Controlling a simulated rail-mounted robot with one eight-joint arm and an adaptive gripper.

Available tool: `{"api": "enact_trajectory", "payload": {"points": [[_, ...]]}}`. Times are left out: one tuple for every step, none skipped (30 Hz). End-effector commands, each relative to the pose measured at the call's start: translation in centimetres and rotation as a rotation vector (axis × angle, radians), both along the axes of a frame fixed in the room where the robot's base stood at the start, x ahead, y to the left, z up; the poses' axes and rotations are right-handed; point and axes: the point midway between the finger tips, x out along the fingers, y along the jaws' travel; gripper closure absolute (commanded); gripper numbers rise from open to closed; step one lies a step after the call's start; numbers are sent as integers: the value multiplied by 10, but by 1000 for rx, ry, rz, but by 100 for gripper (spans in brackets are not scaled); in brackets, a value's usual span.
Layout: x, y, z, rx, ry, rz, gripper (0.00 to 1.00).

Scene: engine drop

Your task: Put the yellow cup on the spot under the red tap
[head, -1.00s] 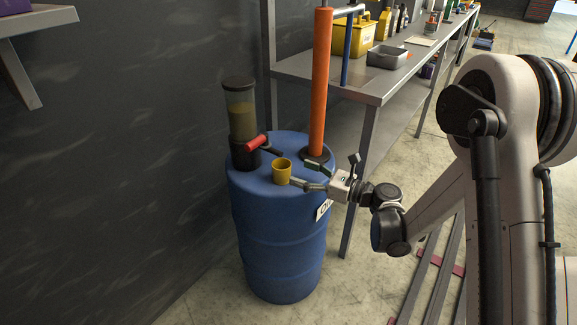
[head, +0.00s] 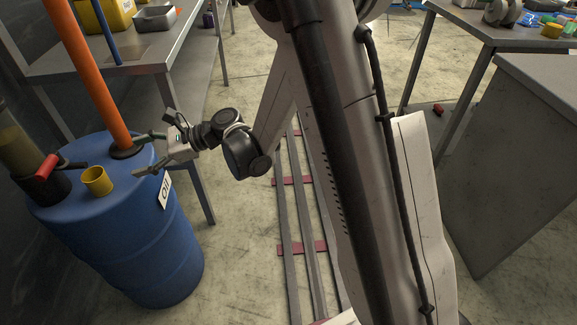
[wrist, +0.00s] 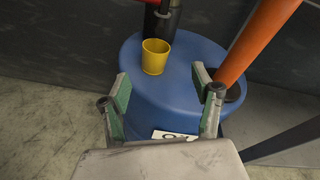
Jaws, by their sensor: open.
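The yellow cup (head: 97,181) stands upright on top of the blue barrel (head: 130,235), near the dispenser. The wrist view also shows the cup (wrist: 155,57), ahead of my fingertips and apart from them. The red tap (head: 46,167) sticks out from the black base of the dispenser (head: 22,160), left of the cup in the head view. The spot under the tap cannot be made out. My gripper (head: 146,154) is open and empty, right of the cup at the barrel's edge. In the wrist view its two green-padded fingers (wrist: 165,95) are spread wide.
An orange post (head: 92,75) rises from the barrel top, close to my gripper's right finger in the wrist view. A metal shelf (head: 130,60) stands behind. Workbenches (head: 525,130) stand at the right. The floor between them is open, with rails (head: 300,220).

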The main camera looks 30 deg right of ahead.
Motion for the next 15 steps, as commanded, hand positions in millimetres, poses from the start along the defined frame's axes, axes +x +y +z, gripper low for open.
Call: {"api": "enact_trajectory", "payload": {"points": [[-6, -7, 9, -55, -44, 0, 39], [-8, -10, 13, -89, -72, 1, 39], [-12, -16, 18, -135, -110, 4, 39], [-15, -20, 22, -170, -138, 7, 39], [-19, -24, 26, -204, -165, 10, 39], [-23, -30, 30, -252, -201, 15, 39], [-27, -35, 34, -286, -229, 19, 39], [-31, -40, 37, -321, -255, 25, 39], [-37, -46, 41, -368, -290, 34, 39], [-41, -51, 44, -403, -316, 42, 39], [-46, -56, 47, -439, -342, 50, 39], [-52, -63, 51, -486, -376, 61, 39], [-57, -68, 53, -522, -402, 70, 39], [-62, -73, 55, -557, -427, 79, 39], [-69, -80, 59, -605, -460, 95, 39]]}}
